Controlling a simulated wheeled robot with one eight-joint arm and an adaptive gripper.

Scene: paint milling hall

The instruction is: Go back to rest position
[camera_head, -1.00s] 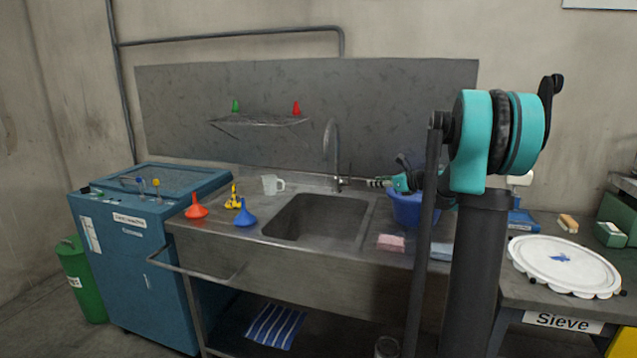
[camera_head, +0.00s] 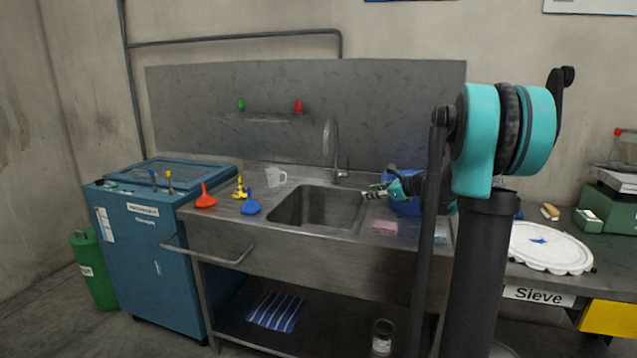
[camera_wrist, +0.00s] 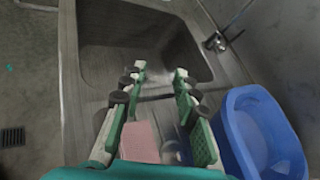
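My gripper (camera_head: 374,192) is held out over the right part of the sink unit, in front of the blue tub (camera_head: 408,205). In the wrist view my gripper (camera_wrist: 160,75) has its two fingers apart with nothing between the tips. Below and between the fingers lies a pink sponge (camera_wrist: 140,142) on the counter. The blue tub (camera_wrist: 262,135) stands to the right of the fingers. The sink basin (camera_wrist: 130,50) lies beyond the fingertips. In the head view my arm hides part of the tub.
Red (camera_head: 205,201) and blue (camera_head: 251,207) funnels and a clear jug (camera_head: 276,177) stand left of the basin (camera_head: 318,207). The faucet (camera_head: 332,150) rises behind it. A table with a white round lid (camera_head: 548,249) stands right. A blue cabinet (camera_head: 150,250) is left.

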